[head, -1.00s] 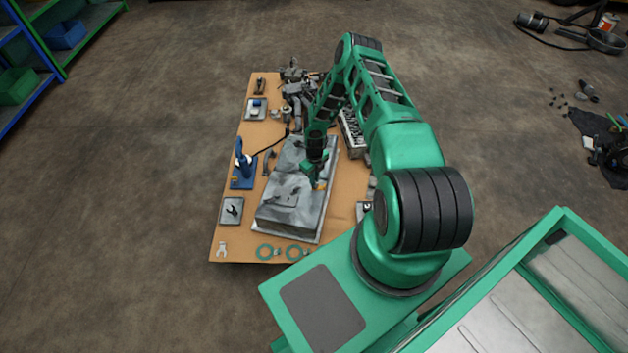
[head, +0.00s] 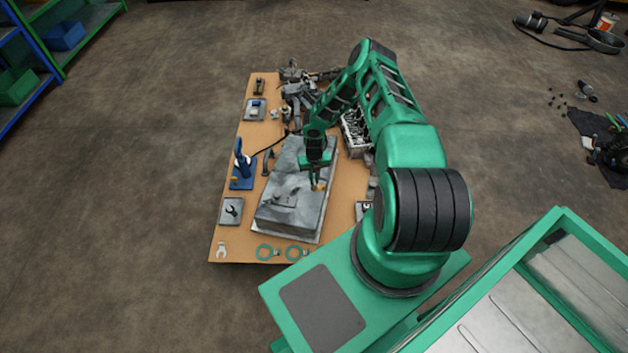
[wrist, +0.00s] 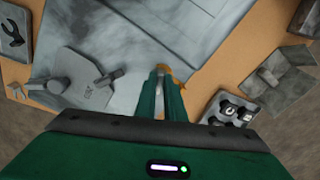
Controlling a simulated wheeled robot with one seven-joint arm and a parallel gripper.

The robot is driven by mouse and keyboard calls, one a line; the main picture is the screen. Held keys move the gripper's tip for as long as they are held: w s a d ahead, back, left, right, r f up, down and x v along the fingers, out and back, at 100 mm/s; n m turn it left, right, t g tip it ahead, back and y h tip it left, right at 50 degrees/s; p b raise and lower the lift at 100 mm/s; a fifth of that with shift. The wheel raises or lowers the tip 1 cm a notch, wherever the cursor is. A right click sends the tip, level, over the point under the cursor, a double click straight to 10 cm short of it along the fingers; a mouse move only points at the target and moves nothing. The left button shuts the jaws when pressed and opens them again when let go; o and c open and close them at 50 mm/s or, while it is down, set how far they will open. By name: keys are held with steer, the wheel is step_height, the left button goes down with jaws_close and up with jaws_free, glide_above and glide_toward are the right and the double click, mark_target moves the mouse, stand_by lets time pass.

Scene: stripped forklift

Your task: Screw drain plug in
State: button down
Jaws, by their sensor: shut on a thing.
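The grey metal pan (head: 277,215) lies on the brown workbench, with raised shapes on its upper face. It also fills the upper middle of the wrist view (wrist: 120,35). My gripper (head: 317,184) points down at the pan's right edge, its fingers close together. A small brass-coloured piece, seemingly the drain plug (head: 321,187), shows at the fingertips. In the wrist view my gripper (wrist: 163,74) is shut on it, and the brass piece (wrist: 180,73) shows beside the right fingertip. The fingers partly cover the plug. I cannot tell whether it sits in a hole.
A blue tool stand (head: 243,170) and a grey tray with a wrench (head: 231,219) stand left of the pan. A tray with several small parts (wrist: 222,117) is on the right. Metal parts crowd the bench's far end.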

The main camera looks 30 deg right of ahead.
steer(key=m, duration=0.4)
steer(key=shift+s+a+f, duration=0.1)
steer(key=shift+s+f, duration=0.05)
steer(key=shift+m, duration=0.5)
steer(key=c, duration=2)
jaws_free()
steer(key=shift+d+r, duration=0.2)
steer(key=shift+r, duration=2.2)
